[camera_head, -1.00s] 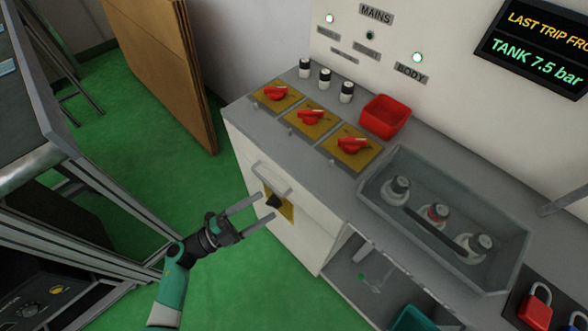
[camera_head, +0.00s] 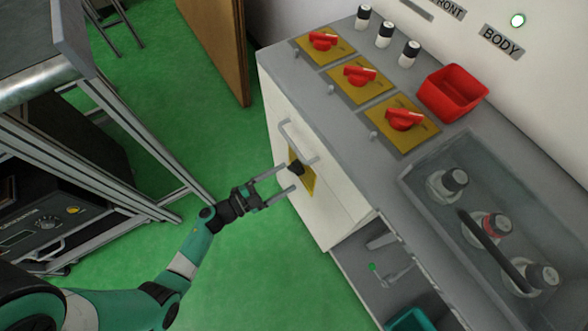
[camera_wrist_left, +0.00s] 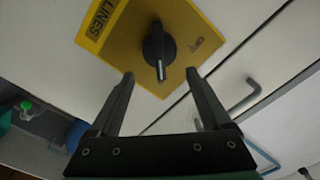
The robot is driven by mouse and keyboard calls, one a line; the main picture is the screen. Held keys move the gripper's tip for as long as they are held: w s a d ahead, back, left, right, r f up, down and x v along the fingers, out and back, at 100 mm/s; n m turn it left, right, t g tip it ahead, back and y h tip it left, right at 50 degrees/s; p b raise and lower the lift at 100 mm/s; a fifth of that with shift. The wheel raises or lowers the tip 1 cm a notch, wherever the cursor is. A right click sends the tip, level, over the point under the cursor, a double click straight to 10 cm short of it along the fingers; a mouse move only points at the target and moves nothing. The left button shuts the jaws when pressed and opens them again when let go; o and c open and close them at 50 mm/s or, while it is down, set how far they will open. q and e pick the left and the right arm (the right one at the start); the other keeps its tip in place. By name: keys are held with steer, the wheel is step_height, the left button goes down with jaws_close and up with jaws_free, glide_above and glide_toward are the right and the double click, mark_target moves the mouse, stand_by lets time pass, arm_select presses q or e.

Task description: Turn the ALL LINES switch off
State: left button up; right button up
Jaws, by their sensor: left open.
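The ALL LINES switch is a black knob (camera_wrist_left: 158,50) on a yellow plate (camera_wrist_left: 120,45) with the word LINES, in the left wrist view. In the head view the knob (camera_head: 295,167) and its plate (camera_head: 308,182) are on the white front of the cabinet. My left gripper (camera_head: 284,179) is open, its fingers pointing at the knob. In the left wrist view the open fingertips (camera_wrist_left: 160,75) are apart on either side of the knob's lower end, with nothing held between them. Whether they reach the knob's depth I cannot tell. My right gripper is not in view.
A grey handle (camera_head: 297,140) sticks out of the cabinet front just above the switch. Red knobs on yellow plates (camera_head: 358,80), a red bin (camera_head: 452,92) and a clear-lidded tray (camera_head: 500,260) are on the counter. Green floor (camera_head: 240,270) is clear around the arm.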

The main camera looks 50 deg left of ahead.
mark_target(294, 173)
arm_select(q)
steer(key=w, duration=0.2)
steer(key=w+b, duration=0.1)
steer(key=w, duration=0.1)
steer(key=shift+d, duration=0.35)
steer(key=shift+w, duration=0.1)
jaws_close()
